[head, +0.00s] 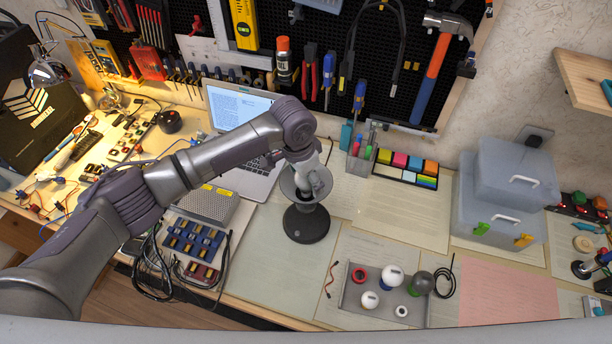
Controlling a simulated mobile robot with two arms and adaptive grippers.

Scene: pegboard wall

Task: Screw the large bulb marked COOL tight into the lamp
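The lamp stands upright on the desk, with a round dark base (306,224) and a grey open shade (287,187) above it. My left arm reaches in from the left, and my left gripper (312,180) points down into the shade. The shade and wrist hide the fingertips, so I cannot tell whether they hold a bulb. My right gripper is not in view.
An open laptop (240,106) stands behind my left forearm. A pen holder (359,160) and sticky notes (407,168) are behind and right of the lamp. Translucent boxes (497,205) stand at right. Flat papers lie between lamp and boxes.

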